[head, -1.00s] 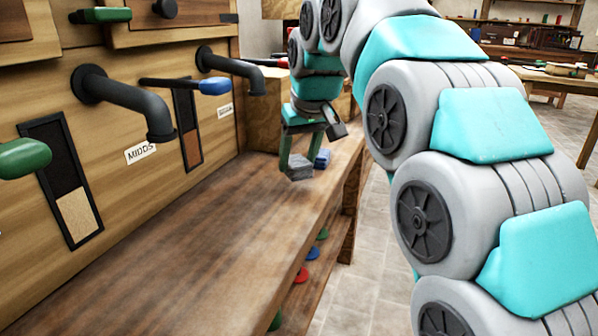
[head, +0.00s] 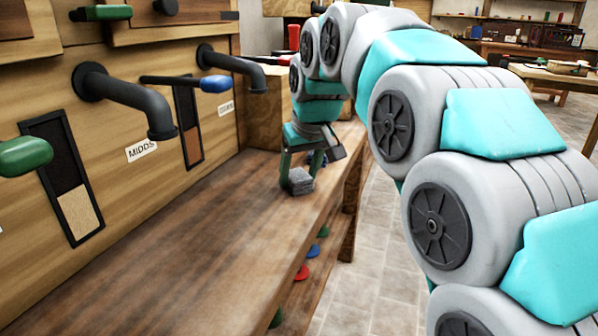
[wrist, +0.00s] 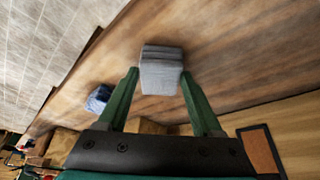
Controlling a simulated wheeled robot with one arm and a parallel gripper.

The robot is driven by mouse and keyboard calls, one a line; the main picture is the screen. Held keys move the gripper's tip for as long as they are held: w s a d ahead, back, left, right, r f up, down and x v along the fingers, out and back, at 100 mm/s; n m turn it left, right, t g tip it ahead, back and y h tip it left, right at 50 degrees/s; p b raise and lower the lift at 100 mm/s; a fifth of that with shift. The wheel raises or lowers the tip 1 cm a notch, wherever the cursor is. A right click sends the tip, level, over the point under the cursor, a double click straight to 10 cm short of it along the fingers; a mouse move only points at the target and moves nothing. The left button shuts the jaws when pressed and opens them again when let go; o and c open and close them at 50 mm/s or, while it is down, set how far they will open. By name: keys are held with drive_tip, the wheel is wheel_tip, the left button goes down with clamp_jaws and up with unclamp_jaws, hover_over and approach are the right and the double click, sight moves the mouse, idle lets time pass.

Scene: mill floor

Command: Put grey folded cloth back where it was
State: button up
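The grey folded cloth (head: 299,182) is at the far end of the wooden bench in the head view. It also shows in the wrist view (wrist: 161,72), between my fingertips. My gripper (head: 300,172) points down with one green finger on each side of the cloth, shut on it. I cannot tell whether the cloth's underside touches the bench top or is just above it. A blue folded cloth (wrist: 99,98) lies on the bench, left of my fingers in the wrist view. In the head view it is hidden.
The wooden bench (head: 200,235) is bare in its near and middle parts. Dark spouts (head: 120,100) and a blue-tipped lever (head: 214,85) jut from the panel at left, above the bench. A wooden box (head: 264,120) stands beyond the gripper. Tiled floor lies to the right.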

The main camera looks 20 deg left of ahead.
drive_tip(key=o, duration=0.3)
drive_tip(key=shift+r, duration=0.25)
drive_tip(key=v, duration=1.2)
drive_tip(key=shift+f, duration=0.1)
